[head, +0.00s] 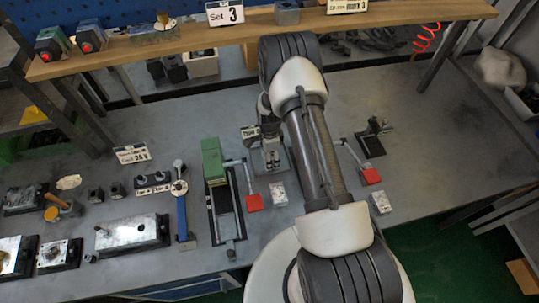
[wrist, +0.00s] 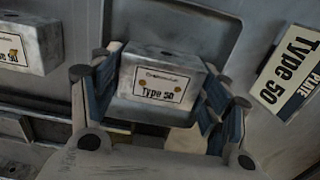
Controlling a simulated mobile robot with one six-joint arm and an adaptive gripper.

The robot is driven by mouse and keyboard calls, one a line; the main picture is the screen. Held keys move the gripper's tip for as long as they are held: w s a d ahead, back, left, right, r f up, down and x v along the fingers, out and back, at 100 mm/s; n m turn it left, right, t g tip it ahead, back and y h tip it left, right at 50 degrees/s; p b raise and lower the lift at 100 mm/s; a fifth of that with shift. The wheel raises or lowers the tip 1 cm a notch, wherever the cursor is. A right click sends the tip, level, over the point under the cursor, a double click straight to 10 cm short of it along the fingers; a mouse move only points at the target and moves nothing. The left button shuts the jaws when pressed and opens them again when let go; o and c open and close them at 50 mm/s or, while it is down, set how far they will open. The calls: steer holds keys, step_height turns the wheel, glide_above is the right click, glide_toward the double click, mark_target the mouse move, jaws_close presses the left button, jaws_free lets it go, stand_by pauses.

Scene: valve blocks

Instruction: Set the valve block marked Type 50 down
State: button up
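In the wrist view, a grey metal valve block (wrist: 162,80) with a white label reading Type 50 sits between the two blue-padded fingers of my gripper (wrist: 160,92). The pads lie against its left and right sides, and the label faces the camera. A printed sign reading Type 50 (wrist: 284,72) lies on the grey surface to the right. A second block (wrist: 27,44) with a Type 50 label is at the left, apart from my gripper. In the head view, my gripper (head: 270,155) is over the bench's middle, partly hidden by my arm. Whether the held block touches the surface is unclear.
Small pale blocks (head: 279,194) lie in front. A black stand (head: 370,140) is to the right. The bench (head: 440,130) is clear farther right. A wooden shelf (head: 200,38) runs behind.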

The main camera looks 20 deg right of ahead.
steer(key=o, duration=0.3)
steer(key=shift+r, duration=0.1)
step_height(320, 180, up, 25)
steer(key=a+n+t+p, duration=0.1)
steer(key=a+n+p, duration=0.1)
steer(key=n, duration=0.2)
steer(key=s+a+r+n+t, duration=0.1)
steer(key=s+a+r+n, duration=0.15)
steer(key=r, duration=0.35)
steer(key=s+a+r+n, duration=0.1)
steer(key=s+r+n, duration=0.1)
steer(key=s+r, duration=0.35)
steer(key=s+a+r+n+t, duration=0.1)
steer(key=s+a+r+n, duration=0.1)
steer(key=s+r+n, duration=0.3)
steer(key=s+a+r+n+t, duration=0.1)
steer(key=s+r+n, duration=0.5)
steer(key=s, duration=0.8)
steer(key=shift+a+n+t, duration=0.3)
steer(key=shift+a+n, duration=0.05)
steer(key=shift+a, duration=0.55)
